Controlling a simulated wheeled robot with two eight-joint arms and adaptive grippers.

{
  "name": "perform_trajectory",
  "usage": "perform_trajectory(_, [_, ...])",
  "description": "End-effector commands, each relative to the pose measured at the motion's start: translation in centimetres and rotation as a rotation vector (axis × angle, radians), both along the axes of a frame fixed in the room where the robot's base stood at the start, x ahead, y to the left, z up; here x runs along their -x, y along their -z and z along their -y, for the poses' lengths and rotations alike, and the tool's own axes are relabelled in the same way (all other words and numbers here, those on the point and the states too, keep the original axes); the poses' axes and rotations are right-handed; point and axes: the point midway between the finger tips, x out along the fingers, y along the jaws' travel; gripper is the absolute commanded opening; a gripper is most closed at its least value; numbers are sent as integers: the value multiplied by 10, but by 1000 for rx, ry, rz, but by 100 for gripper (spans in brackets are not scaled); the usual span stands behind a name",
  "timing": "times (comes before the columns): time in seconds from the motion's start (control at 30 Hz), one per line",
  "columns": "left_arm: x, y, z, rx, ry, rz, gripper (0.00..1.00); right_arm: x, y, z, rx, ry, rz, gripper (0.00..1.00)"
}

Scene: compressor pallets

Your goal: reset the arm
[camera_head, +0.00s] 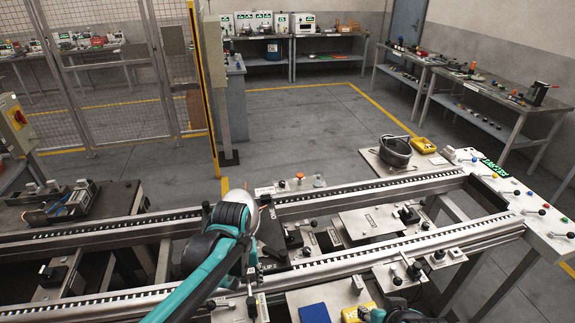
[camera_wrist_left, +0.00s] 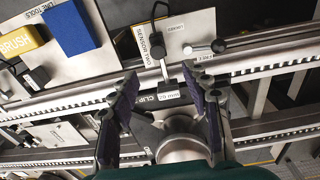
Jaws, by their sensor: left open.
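My left arm (camera_head: 205,270) comes in from the lower left in the head view and reaches over the conveyor. Its gripper (camera_head: 247,278) hangs over the front rail area, partly hidden by the arm. In the left wrist view the two dark fingers of the left gripper (camera_wrist_left: 166,100) are spread apart, with no object clamped between them. A label plate and small black clips show beyond the fingertips. A dark and teal part of my right arm shows at the bottom edge of the head view; its gripper is not visible.
Conveyor rails (camera_head: 340,195) run across the front. A dark pallet with parts (camera_head: 105,205) sits at left. A control panel (camera_head: 535,215) stands at right. A blue block (camera_head: 314,313) also shows in the left wrist view (camera_wrist_left: 70,27). The floor behind is clear.

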Motion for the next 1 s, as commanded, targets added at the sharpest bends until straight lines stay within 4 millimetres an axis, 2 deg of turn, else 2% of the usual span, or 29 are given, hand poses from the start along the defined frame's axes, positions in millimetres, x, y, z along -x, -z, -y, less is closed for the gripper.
perform_trajectory(0.23, [44, -32, -21, -6, 100, 233, 48, 0, 1, 0, 0, 0, 0, 40])
perform_trajectory(0.5, [82, -41, -38, -59, 205, 477, 48, 0, 1, 0, 0, 0, 0, 40])
perform_trajectory(0.7, [92, -41, -43, -87, 239, 556, 48, 0, 1, 0, 0, 0, 0, 40])
perform_trajectory(1.0, [92, -41, -43, -91, 244, 566, 48, 0, 1, 0, 0, 0, 0, 40])
